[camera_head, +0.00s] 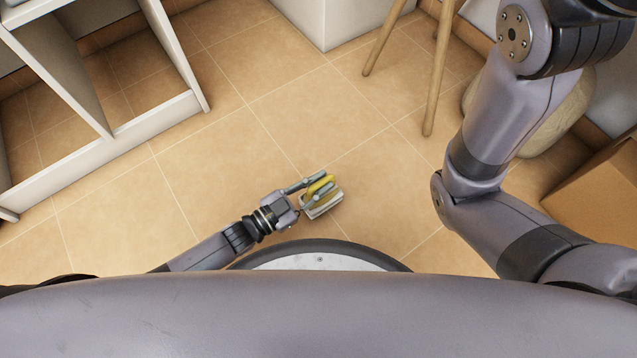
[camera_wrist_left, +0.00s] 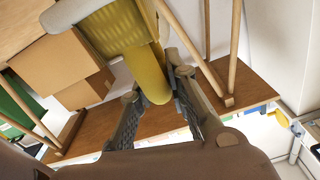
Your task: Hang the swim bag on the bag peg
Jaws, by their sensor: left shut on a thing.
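The swim bag (camera_head: 328,205) shows as a small yellow and pale grey item at my left gripper, in the middle of the head view. My left gripper (camera_head: 309,191) is shut on its yellow part, above the tiled floor. In the left wrist view the yellow part (camera_wrist_left: 148,72) lies between the fingers (camera_wrist_left: 157,92), and a pale grey part of it (camera_wrist_left: 82,12) is at the top edge. My right arm crosses the right side of the head view, but its gripper is outside the picture. I cannot make out a bag peg in either view.
A white open shelf unit (camera_head: 150,128) stands at the left. Wooden legs (camera_head: 437,75), a beige rounded object (camera_head: 555,115) and a cardboard box (camera_head: 605,190) are at the right. The tiled floor between is clear. Cardboard boxes (camera_wrist_left: 55,65) also show in the wrist view.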

